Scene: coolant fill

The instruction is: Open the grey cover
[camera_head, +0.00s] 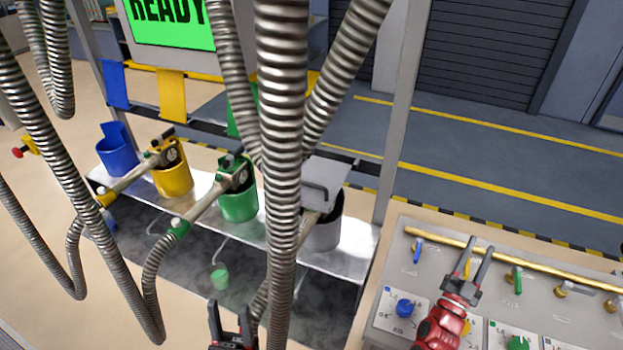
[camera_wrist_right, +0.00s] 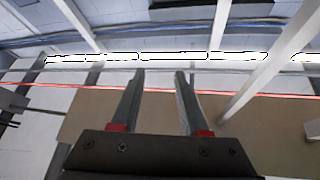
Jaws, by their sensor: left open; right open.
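My left gripper (camera_head: 229,318) is at the bottom edge, open, well below and left of the cover. My right gripper (camera_head: 472,268) is open over the valve panel, right of and below the cover. In the right wrist view its two fingers (camera_wrist_right: 158,80) are apart with nothing between them.
Ribbed hoses (camera_head: 281,150) hang before the shelf (camera_head: 350,250). Blue (camera_head: 117,155), yellow (camera_head: 172,182) and green (camera_head: 238,206) cups stand left; nozzles rest in the yellow and green ones. A post (camera_head: 401,110) rises between shelf and valve panel (camera_head: 400,275).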

